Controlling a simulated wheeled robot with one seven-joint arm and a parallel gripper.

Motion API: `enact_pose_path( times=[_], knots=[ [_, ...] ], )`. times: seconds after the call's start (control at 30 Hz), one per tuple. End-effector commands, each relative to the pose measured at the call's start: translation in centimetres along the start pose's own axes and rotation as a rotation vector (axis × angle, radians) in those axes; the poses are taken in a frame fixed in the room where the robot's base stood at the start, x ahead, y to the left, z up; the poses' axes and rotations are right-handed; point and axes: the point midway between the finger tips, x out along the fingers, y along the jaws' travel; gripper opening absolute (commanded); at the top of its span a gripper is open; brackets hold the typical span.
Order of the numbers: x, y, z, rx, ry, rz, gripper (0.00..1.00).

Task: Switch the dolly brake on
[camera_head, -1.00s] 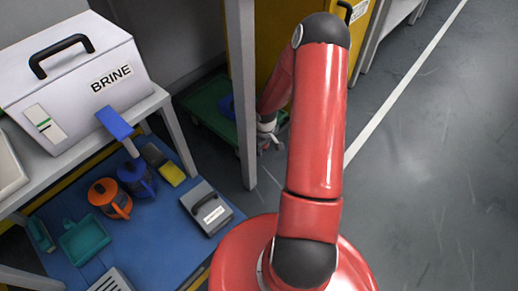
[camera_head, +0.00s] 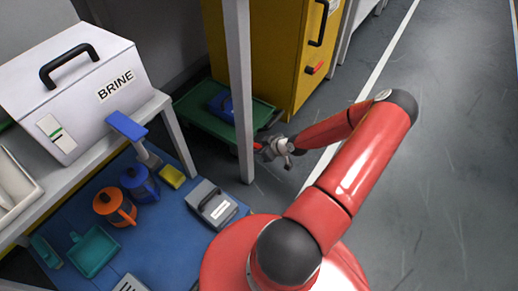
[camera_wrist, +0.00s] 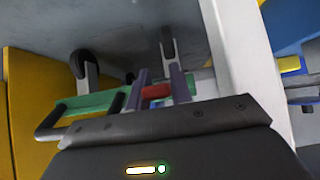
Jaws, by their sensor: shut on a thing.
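The green dolly (camera_head: 197,122) stands on the floor behind the grey post, with a blue item (camera_head: 222,103) on it. In the wrist view its green edge (camera_wrist: 95,102) and dark castors (camera_wrist: 167,45) show. The red brake lever (camera_wrist: 155,91) lies between my two purple-grey fingers. My gripper (camera_wrist: 160,88) is shut on this lever, low beside the dolly's near right corner. The lever's exact setting is hard to tell.
The grey post (camera_head: 240,90) stands close to my gripper and also shows in the wrist view (camera_wrist: 235,60). A yellow cabinet (camera_head: 270,60) is behind the dolly. A bench with a BRINE box (camera_head: 75,85) is at left. The floor at right is clear.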

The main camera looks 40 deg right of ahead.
Motion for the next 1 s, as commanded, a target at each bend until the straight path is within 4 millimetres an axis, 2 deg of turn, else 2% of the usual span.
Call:
enact_pose_path(
  times=[0.3,0.83,0.87,1.0],
  knots=[
    [0.51,0.12,0.31,0.000,0.115,0.002,0.00],
    [0.54,0.12,0.26,-0.002,0.134,0.002,0.00],
    [0.55,0.12,0.26,-0.002,0.133,0.002,0.26],
    [0.53,0.08,0.31,-0.001,0.132,0.001,0.44]
  ],
)
